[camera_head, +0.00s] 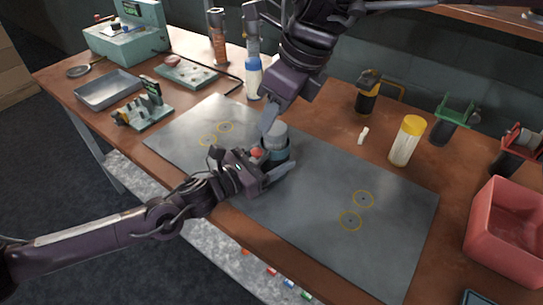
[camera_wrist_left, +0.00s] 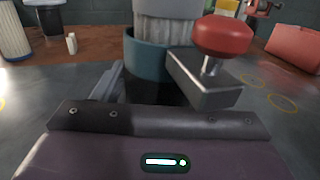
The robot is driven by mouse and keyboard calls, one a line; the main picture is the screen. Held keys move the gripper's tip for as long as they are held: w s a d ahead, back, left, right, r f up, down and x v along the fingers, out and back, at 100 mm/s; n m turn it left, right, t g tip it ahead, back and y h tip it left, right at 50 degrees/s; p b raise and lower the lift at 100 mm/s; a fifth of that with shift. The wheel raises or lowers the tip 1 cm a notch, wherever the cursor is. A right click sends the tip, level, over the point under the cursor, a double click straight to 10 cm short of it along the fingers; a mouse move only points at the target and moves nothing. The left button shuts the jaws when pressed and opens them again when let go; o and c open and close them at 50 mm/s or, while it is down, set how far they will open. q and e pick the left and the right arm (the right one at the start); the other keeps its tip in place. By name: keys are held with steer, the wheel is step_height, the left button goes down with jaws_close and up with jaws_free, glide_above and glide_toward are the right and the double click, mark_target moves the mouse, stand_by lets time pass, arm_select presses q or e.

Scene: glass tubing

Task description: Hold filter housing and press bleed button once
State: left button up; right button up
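The filter housing (camera_head: 275,135) stands upright on the grey mat, with a grey ribbed body above a teal ring (camera_wrist_left: 145,62). The red bleed button (camera_head: 257,152) sits on its near left side. In the left wrist view the button (camera_wrist_left: 222,36) stands on a metal stem above a grey block (camera_wrist_left: 205,84). My left gripper (camera_head: 272,174) is low at the housing, one finger along its near side.
A yellow-capped jar (camera_head: 407,141) and a small white piece (camera_head: 363,135) stand right of the mat (camera_head: 320,205). A red crate (camera_head: 507,235) is at the far right. A blue-capped bottle (camera_head: 253,78) stands behind. The mat's right part is clear.

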mark_target(253, 150)
arm_select(q)
steer(key=c, duration=0.7)
arm_select(e)
steer(key=shift+c, duration=0.2)
steer(key=c, duration=0.5)
steer(key=shift+w+a+m, duration=0.1)
steer(key=shift+m, duration=0.7)
steer(key=shift+c, duration=1.1)
steer(key=m, duration=0.6)
steer(key=shift+w+a+h, duration=0.25)
steer(key=shift+w+h, duration=0.05)
steer(key=shift+w, duration=0.1)
jaws_close()
steer(key=shift+w+a+f+m+g+h, duration=0.35)
steer(key=shift+f+m, duration=0.8)
steer(key=shift+m, duration=2.85)
steer(key=shift+s+a+f+m+g+y, duration=0.15)
steer(key=shift+a+f+m, duration=0.7)
steer(key=shift+m, duration=3.15)
steer(key=shift+w+a+f+m+g+h, duration=0.25)
steer(key=shift+f+m, duration=1.15)
steer(key=shift+m, duration=2.6)
steer(key=shift+d, duration=0.1)
